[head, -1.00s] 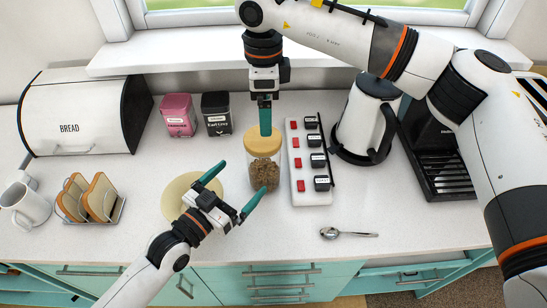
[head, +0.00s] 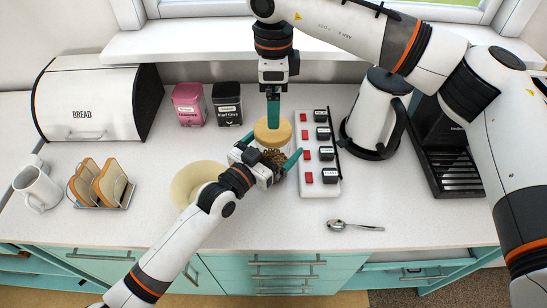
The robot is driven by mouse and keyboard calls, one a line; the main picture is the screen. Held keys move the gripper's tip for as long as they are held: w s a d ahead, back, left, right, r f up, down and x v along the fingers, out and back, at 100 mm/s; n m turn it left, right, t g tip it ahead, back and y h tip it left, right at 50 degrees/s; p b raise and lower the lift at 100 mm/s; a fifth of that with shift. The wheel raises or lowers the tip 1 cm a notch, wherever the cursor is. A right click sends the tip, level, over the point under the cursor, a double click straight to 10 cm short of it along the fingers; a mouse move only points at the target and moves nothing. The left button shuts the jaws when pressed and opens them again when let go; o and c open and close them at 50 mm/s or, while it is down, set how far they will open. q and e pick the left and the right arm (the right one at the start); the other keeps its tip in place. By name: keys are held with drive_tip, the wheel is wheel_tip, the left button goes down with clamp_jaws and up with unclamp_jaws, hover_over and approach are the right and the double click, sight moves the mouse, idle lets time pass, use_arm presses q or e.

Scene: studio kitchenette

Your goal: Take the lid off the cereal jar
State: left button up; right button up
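The cereal jar (head: 275,155) is a clear jar of brown cereal with a round tan lid (head: 262,131) seated on top. It stands upright on the counter, its lower part hidden by my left gripper. My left gripper (head: 272,148) is low at the jar's front, fingers spread open, one to each side of the jar; I cannot see contact. My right gripper (head: 273,122) points straight down at the lid from above. Its teal fingers are seen edge-on, overlapping as one, with tips at the lid, so their opening and contact are unclear.
A white strip with red and black pieces (head: 318,187) stands close right of the jar, with a kettle (head: 372,115) beyond. A cream plate (head: 183,187) lies to the left under my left arm. Pink and black tins (head: 227,104) stand behind left. A spoon (head: 355,226) lies in front.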

sight(273, 132)
use_arm(q)
drive_tip(key=shift+s, duration=0.1)
drive_tip(key=c, duration=1.4)
use_arm(e)
drive_tip(key=shift+s, duration=0.1)
use_arm(q)
drive_tip(key=shift+c, duration=0.3)
use_arm(e)
drive_tip(key=shift+o, duration=0.7)
wheel_tip(273, 132, up, 5)
drive_tip(key=s+n+t, duration=0.1)
drive_tip(key=s+n, duration=0.1)
drive_tip(key=n, duration=1.4)
drive_tip(key=f, duration=0.4)
drive_tip(key=w+f, duration=0.1)
drive_tip(key=f, duration=0.7)
drive_tip(key=shift+w+a, duration=0.1)
drive_tip(key=shift+w, duration=0.3)
drive_tip(key=c, duration=1.1)
drive_tip(key=shift+c, duration=0.2)
use_arm(q)
drive_tip(key=shift+a, duration=0.1)
use_arm(e)
drive_tip(key=shift+r, duration=0.15)
